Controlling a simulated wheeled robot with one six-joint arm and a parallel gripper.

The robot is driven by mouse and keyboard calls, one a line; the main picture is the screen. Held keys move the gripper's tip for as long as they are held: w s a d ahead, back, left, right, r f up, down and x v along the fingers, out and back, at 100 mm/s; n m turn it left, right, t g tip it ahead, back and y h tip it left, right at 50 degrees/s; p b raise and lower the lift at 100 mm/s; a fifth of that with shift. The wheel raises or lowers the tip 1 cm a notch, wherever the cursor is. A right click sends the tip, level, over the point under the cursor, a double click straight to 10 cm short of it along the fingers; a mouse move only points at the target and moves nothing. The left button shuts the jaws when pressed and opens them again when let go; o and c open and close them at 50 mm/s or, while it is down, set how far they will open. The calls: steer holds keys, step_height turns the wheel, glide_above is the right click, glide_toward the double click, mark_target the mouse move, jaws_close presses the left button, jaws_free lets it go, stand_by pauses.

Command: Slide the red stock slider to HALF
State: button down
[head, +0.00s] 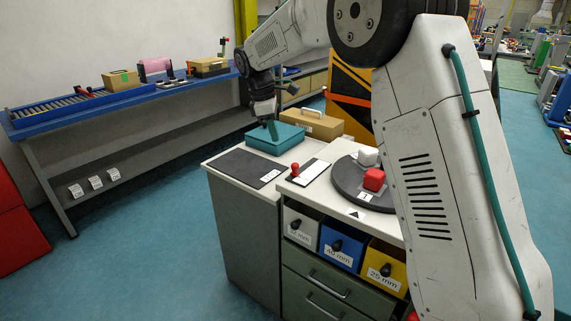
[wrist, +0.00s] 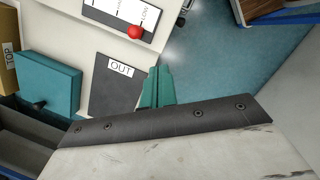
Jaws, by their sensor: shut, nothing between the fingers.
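The red stock slider (head: 295,170) is a round red knob on a dark plate with a white label strip (head: 316,171) on the cabinet top. In the head view it is at the plate's left edge. My gripper (head: 272,130) has green fingers and is shut and empty, above the teal box area, apart from the knob. In the wrist view its fingers (wrist: 157,86) are together, below and right of the knob.
A dark mat labelled OUT (wrist: 115,92) and a teal box (wrist: 48,84) lie beside the plate. A dark turntable (head: 350,187) carries a white block (head: 368,156) and a red block (head: 374,180). A cardboard box (head: 312,123) stands behind.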

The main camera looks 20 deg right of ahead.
mark_target(295, 169)
steer(key=w+a+f+n, duration=0.2)
steer(key=w+f, duration=0.3)
steer(key=d+f, duration=0.2)
steer(key=f, duration=0.1)
steer(key=d+f, duration=0.1)
steer(key=f, duration=0.1)
steer(key=s+d+f, duration=0.1)
steer(key=d+f, duration=0.1)
steer(key=f, duration=0.1)
steer(key=shift+d+f, duration=0.3)
steer(key=shift+s+d+r, duration=0.1)
steer(key=shift+d, duration=0.3)
